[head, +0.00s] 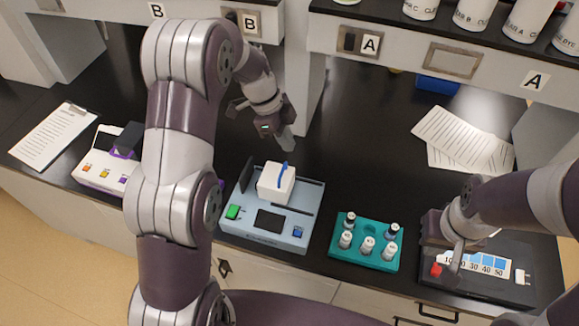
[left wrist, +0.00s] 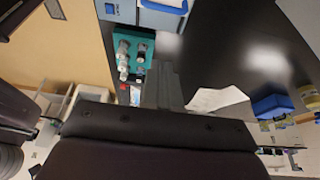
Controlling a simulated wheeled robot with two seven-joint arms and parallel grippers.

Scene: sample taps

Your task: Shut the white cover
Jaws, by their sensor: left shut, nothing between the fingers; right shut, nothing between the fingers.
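The white cover (head: 274,184) is a white block with a blue handle (head: 284,173) on top. It sits on the light blue device (head: 243,233), beside a dark upright flap (head: 246,174). I cannot tell how far it is shut. My left gripper (head: 288,143) is shut and empty, above and behind the cover and apart from it. In the left wrist view its closed fingers (left wrist: 163,88) point toward the table, with part of the device at the top edge. My right gripper (head: 458,262) is shut and empty over the dark scale device at the right.
A teal rack (head: 343,259) with several vials stands right of the light blue device. The dark scale device (head: 515,254) has a red button (head: 436,270). A white device (head: 91,177) and clipboard (head: 53,132) are at left. Papers (head: 462,145) lie behind; shelves overhang the back.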

